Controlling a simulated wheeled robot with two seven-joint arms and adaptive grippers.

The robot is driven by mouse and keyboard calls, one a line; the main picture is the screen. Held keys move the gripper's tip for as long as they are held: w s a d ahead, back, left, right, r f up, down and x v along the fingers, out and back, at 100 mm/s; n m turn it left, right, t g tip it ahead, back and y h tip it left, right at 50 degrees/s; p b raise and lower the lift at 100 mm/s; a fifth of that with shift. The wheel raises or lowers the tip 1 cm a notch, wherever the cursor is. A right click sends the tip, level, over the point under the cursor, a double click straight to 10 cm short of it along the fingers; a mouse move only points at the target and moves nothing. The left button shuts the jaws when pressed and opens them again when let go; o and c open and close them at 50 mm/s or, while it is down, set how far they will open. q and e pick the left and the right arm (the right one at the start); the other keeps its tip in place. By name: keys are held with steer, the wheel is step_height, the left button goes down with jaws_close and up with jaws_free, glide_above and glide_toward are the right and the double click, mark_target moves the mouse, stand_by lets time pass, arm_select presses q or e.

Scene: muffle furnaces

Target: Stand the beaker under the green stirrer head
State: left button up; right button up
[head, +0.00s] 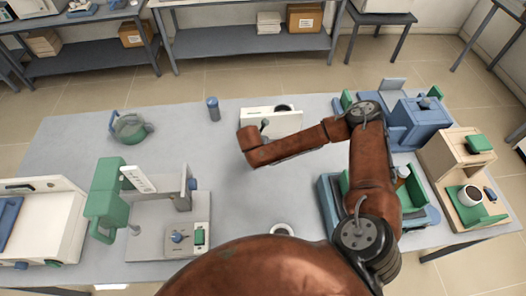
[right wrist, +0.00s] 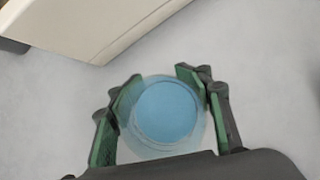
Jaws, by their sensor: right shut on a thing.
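The green stirrer head (head: 106,200) stands at the left of the table in the head view, above a pale base plate (head: 150,245). In the right wrist view, a clear beaker with blue contents (right wrist: 167,110) lies between the green-padded fingers of my right gripper (right wrist: 158,80), which is shut on it. In the head view, my right arm reaches left across the table middle, right of the stirrer. The beaker and right gripper fingers cannot be made out there. My left gripper is not in view.
A white box-shaped device (head: 285,122) stands behind my right wrist. A blue tray (head: 329,205) is at right. Bare table lies between the stirrer and my wrist.

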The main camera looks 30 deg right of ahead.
steer(key=shift+w+d+f, duration=0.35)
steer(key=shift+d+f, duration=0.3)
steer(key=shift+f, duration=0.15)
steer(key=f, duration=0.3)
steer(key=shift+w+d+f+b, duration=0.1)
steer(key=shift+d+f+b, duration=0.15)
steer(key=shift+f+b, duration=0.15)
steer(key=shift+r, duration=0.1)
steer(key=o, duration=1.5)
